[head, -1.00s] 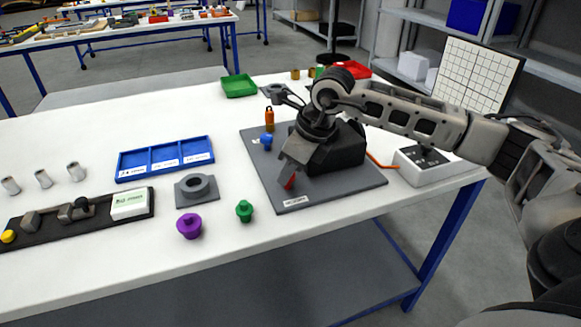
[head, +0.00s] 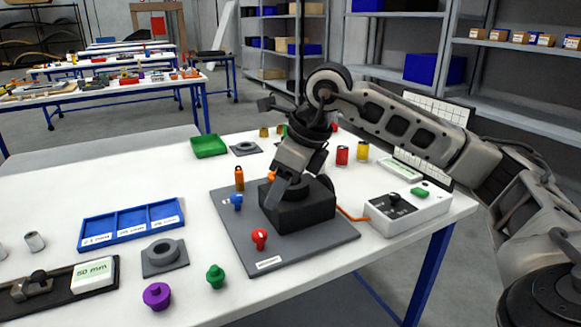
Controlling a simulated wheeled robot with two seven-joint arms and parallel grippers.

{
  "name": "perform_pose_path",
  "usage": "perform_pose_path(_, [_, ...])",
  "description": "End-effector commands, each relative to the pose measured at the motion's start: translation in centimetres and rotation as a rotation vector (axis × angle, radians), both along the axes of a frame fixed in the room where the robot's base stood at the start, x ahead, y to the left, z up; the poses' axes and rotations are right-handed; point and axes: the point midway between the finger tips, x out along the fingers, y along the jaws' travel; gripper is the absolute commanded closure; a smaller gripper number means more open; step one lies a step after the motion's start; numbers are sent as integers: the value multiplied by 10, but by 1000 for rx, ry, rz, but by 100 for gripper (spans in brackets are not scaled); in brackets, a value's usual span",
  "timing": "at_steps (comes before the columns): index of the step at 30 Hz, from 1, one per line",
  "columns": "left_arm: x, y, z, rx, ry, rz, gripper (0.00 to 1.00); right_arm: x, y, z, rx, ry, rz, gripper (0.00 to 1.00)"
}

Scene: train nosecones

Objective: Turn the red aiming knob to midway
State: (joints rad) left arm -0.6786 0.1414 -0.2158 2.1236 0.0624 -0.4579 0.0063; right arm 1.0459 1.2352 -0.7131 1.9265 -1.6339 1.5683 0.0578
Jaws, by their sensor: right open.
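The red aiming knob (head: 259,238) stands near the front edge of the dark grey base plate (head: 235,208), with a pale mark on its face. My right gripper (head: 275,198) is open, above and behind the red knob and apart from it. A blue knob (head: 236,201) and an orange cylinder (head: 239,178) stand at the plate's left side. My left gripper is not in view.
A white control box (head: 410,210) with an orange cable sits right of the plate. Purple (head: 157,296) and green (head: 216,277) knobs stand in front left. A blue tray (head: 130,228) and grey ring block (head: 165,257) lie left. Red and yellow cylinders stand behind.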

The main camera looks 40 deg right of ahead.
Motion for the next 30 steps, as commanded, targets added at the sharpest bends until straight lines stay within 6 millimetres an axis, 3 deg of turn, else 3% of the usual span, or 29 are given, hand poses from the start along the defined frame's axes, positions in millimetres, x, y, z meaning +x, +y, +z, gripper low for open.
perform_pose_path(3, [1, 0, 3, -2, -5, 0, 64, -7, -5, 22, 0, -4, -1, 51])
perform_pose_path(9, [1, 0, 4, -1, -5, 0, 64, -14, -9, 40, 0, 0, -1, 51])
perform_pose_path(30, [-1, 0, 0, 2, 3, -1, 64, -15, -9, 43, 0, 0, 0, 51])
